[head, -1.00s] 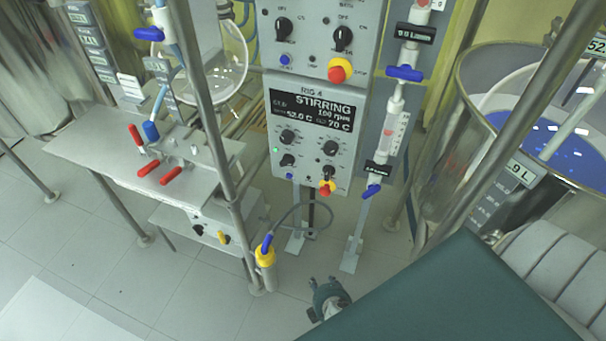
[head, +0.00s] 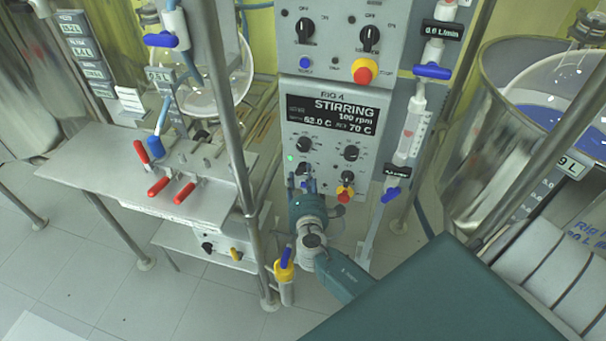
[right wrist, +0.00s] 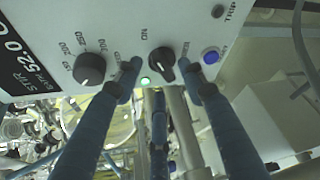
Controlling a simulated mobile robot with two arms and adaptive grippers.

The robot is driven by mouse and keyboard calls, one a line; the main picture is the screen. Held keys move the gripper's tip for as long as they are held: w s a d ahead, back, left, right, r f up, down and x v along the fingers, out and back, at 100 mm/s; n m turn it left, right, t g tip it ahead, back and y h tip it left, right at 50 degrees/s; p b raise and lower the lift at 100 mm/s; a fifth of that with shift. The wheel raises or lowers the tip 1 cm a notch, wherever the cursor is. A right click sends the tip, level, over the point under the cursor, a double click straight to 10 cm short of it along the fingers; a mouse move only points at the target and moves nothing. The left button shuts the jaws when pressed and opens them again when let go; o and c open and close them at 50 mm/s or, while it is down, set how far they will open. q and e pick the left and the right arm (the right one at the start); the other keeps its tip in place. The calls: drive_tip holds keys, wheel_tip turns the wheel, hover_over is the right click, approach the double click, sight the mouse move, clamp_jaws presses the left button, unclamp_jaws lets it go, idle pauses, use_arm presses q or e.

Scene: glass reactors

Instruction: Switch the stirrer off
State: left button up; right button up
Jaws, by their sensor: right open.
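The grey Rig 4 panel (head: 337,88) has a dark display (head: 338,115) reading STIRRING, 100 rpm, 52.0 C and 70 C. A green lamp (head: 290,158) glows at its left; it is also lit in the right wrist view (right wrist: 145,80). My right gripper (head: 305,185) is open in front of the panel's lower left and hides part of it. In the right wrist view, its fingers (right wrist: 159,70) stand on either side of a black switch knob (right wrist: 161,64) marked ON. Whether they touch it I cannot tell. My left gripper is not in view.
A black speed dial (right wrist: 89,68) and a blue button (right wrist: 211,57) flank the knob. A metal post (head: 232,110) and a bench with red-handled valves (head: 158,187) stand left.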

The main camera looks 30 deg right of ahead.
drive_tip(key=shift+x, duration=0.85)
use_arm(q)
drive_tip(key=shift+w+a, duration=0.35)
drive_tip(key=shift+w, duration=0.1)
use_arm(e)
drive_tip(key=shift+w+d, duration=0.1)
drive_tip(key=shift+d, duration=0.05)
drive_tip(key=shift+c, duration=0.2)
